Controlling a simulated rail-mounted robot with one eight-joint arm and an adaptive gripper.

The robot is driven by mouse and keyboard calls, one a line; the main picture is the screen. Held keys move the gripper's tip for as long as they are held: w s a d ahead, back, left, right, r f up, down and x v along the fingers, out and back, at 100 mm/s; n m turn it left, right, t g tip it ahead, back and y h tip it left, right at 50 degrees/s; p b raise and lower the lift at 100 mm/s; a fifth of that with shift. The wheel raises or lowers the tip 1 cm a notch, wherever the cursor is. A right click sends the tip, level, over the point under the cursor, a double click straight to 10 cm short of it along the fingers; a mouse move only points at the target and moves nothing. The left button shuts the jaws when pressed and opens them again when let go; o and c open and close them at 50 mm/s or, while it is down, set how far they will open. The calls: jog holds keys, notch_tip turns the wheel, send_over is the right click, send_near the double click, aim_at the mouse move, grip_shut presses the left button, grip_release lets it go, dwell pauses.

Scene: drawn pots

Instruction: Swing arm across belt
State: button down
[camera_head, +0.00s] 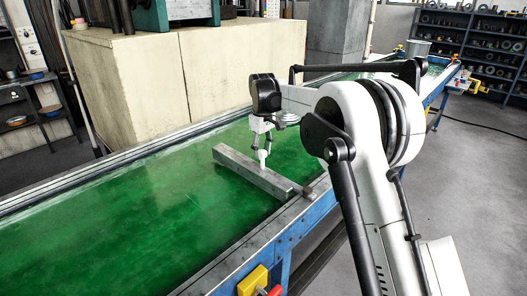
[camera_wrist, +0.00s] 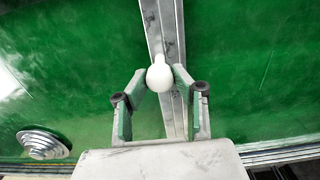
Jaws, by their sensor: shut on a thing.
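The belt (camera_head: 150,212) is a long green conveyor surface running from the lower left to the upper right. A grey metal bar (camera_head: 240,170) lies across it; in the wrist view the bar (camera_wrist: 172,35) runs up the middle behind my fingers. My gripper (camera_head: 262,143) is over the belt, above the bar. It is shut on a small white rounded object (camera_wrist: 159,77), which also shows below the fingers in the head view (camera_head: 262,158). The object's lower end is close to the bar; I cannot tell whether they touch.
A stepped metal disc (camera_wrist: 43,144) is on the belt at the wrist view's lower left. A grey pot (camera_head: 417,48) stands at the belt's far end. Large beige cabinets (camera_head: 190,75) line the far side. A yellow and red control box (camera_head: 254,281) is on the near rail.

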jog(key=shift+s+a, duration=0.1)
jog(key=shift+s, duration=0.05)
jog(key=c, duration=1.4)
grip_release()
jog(key=shift+s, duration=0.1)
jog(key=shift+c, duration=0.2)
jog(key=shift+r, duration=0.15)
notch_tip(320, 180, up, 12)
